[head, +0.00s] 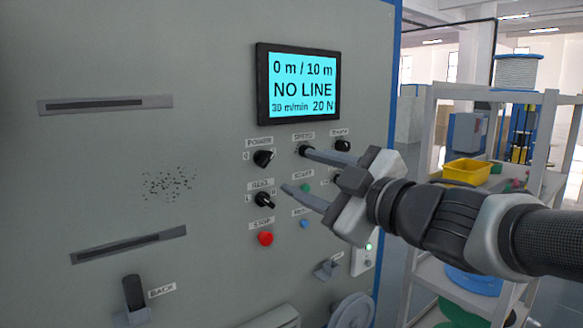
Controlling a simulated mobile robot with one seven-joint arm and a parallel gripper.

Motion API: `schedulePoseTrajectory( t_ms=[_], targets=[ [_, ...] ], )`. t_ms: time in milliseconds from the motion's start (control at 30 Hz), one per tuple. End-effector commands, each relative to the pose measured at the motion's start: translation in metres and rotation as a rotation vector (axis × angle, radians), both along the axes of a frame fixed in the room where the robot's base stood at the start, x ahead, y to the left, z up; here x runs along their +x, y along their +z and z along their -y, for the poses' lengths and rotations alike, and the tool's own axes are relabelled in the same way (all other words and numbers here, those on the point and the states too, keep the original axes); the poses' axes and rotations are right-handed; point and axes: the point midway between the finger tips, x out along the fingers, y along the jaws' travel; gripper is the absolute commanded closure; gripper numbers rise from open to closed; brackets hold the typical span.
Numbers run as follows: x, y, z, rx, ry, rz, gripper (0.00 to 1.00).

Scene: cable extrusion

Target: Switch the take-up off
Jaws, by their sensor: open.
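The take-up's grey panel (215,210) fills the left and middle of the head view. Its lit screen (302,84) reads "0 m / 10 m", "NO LINE", "30 m/min" and "20 N". Below it is the black knob labelled POWER (262,159), with a 0 at its left; its exact setting is hard to read. My gripper (294,169) is open and empty, reaching in from the right. Its upper fingertip overlaps the SPEED knob in the picture; its lower fingertip is right of and below the POWER knob. Contact cannot be told. The fingers partly hide the controls behind them.
A lower black knob (264,201) marked L and R, a red STOP button (265,239), a green button (305,188) and a blue button (304,224) sit close together. A black lever (133,292) labelled BACK is lower left. A shelf rack (425,130) stands at right.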

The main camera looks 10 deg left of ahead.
Motion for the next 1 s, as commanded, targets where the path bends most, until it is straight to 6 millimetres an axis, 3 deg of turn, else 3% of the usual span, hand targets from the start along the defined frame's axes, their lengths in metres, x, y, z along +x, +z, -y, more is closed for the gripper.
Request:
schedulePoseTrajectory(
  t_ms=[200, 500, 967, 1000],
  targets=[
    [0.032, -0.002, -0.039, -0.002, 0.002, -0.001, 0.52],
    [0.065, 0.0, -0.076, -0.001, -0.001, 0.0, 0.52],
    [0.073, 0.0, -0.085, 0.001, -0.002, 0.0, 0.52],
    [0.073, 0.0, -0.085, 0.001, -0.002, 0.0, 0.58]
  ],
)
